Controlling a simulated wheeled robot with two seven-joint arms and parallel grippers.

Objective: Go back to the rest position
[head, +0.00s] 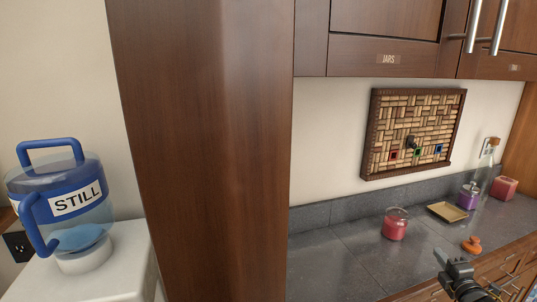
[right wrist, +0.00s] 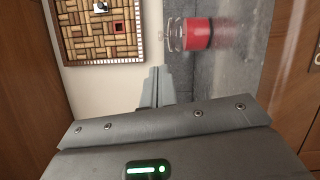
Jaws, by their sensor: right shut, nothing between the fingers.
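My right gripper (head: 452,263) shows at the lower right of the head view, in front of the counter edge. It is shut and empty. In the right wrist view its closed fingers (right wrist: 155,88) point toward the wall and counter, apart from the red jar (right wrist: 196,33). My left gripper is in neither view. A clear blue water bottle (head: 75,205) labelled STILL, with blue handles, stands upright on a white dispenser (head: 120,272) at the left of the head view.
A tall wooden panel (head: 205,150) divides dispenser and counter (head: 340,265). The red jar (head: 395,224), gold tray (head: 447,212), orange object (head: 471,245), purple jar (head: 468,195) and red candle (head: 505,188) stand on the counter. Wooden cabinets (head: 385,57) and a cork board (head: 415,130) are above.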

